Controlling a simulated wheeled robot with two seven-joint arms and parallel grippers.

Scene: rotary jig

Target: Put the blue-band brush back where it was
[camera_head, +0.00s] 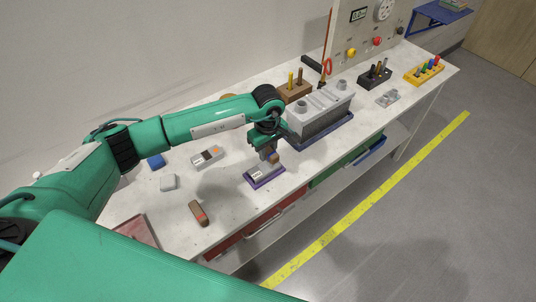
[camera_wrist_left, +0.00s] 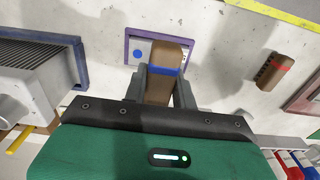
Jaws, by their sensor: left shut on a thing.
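My left gripper (camera_head: 270,153) is over the front middle of the table. In the left wrist view, the gripper (camera_wrist_left: 162,78) is shut on the blue-band brush (camera_wrist_left: 166,56), a brown block with a blue stripe. A small brown part of the brush (camera_head: 274,158) shows beside the fingers in the head view; the rest is hidden there. Below is a purple-rimmed tray (camera_head: 267,183) with a pale floor. In the wrist view, the tray (camera_wrist_left: 127,47) shows a blue dot (camera_wrist_left: 138,54) on its floor, and the brush covers part of it. I cannot tell whether the brush touches the tray. My right gripper is not in view.
A red-band brush (camera_head: 199,213) lies to the left of the tray, and also shows in the wrist view (camera_wrist_left: 272,71). A grey ribbed block (camera_head: 322,112) in a blue-rimmed tray stands close on the right. A grey box (camera_head: 207,156) and a white block (camera_head: 168,182) lie left.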

